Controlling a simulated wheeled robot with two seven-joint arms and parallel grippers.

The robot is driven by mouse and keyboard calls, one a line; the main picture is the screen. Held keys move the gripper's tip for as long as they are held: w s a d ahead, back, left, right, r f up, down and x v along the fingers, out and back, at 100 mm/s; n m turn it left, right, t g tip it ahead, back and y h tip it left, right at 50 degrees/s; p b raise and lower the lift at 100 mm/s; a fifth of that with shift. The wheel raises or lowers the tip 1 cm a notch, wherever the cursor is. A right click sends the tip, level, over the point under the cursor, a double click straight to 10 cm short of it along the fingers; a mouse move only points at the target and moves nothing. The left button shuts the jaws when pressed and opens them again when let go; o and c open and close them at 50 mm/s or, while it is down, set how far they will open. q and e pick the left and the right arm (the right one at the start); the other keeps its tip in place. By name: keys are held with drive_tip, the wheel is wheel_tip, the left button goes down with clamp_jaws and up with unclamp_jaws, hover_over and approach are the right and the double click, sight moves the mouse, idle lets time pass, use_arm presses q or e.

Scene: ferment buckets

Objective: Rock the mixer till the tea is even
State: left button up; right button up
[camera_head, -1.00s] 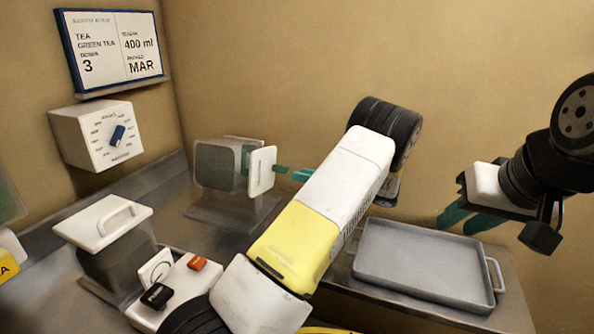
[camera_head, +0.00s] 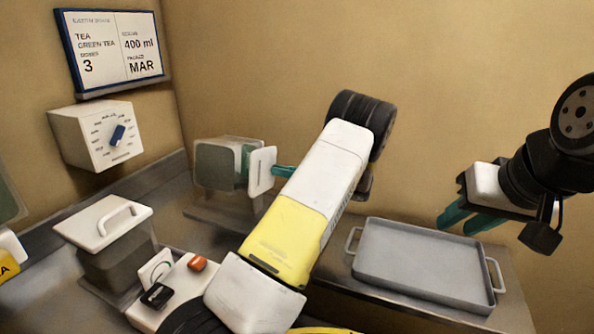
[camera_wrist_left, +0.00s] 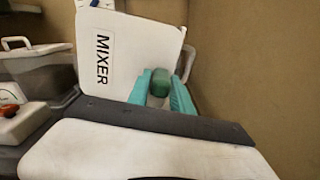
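The mixer (camera_head: 218,166) stands at the back of the counter in the head view, a clear box with a dark grey-green inside and a white plate on its right side. In the left wrist view its white plate (camera_wrist_left: 118,50) reads "MIXER" and carries a green knob (camera_wrist_left: 159,83). My left gripper (camera_head: 285,171) is at the knob, its teal fingers apart on either side of it. I cannot tell if they touch it. How even the tea inside is cannot be made out. My right gripper (camera_head: 470,217) is open and empty above the tray.
A grey tray (camera_head: 425,262) with handles lies at the right. A dial box (camera_head: 97,134) and a tea sign (camera_head: 112,47) are on the wall.

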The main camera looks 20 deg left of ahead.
use_arm(q)
clamp_jaws()
idle(1.1)
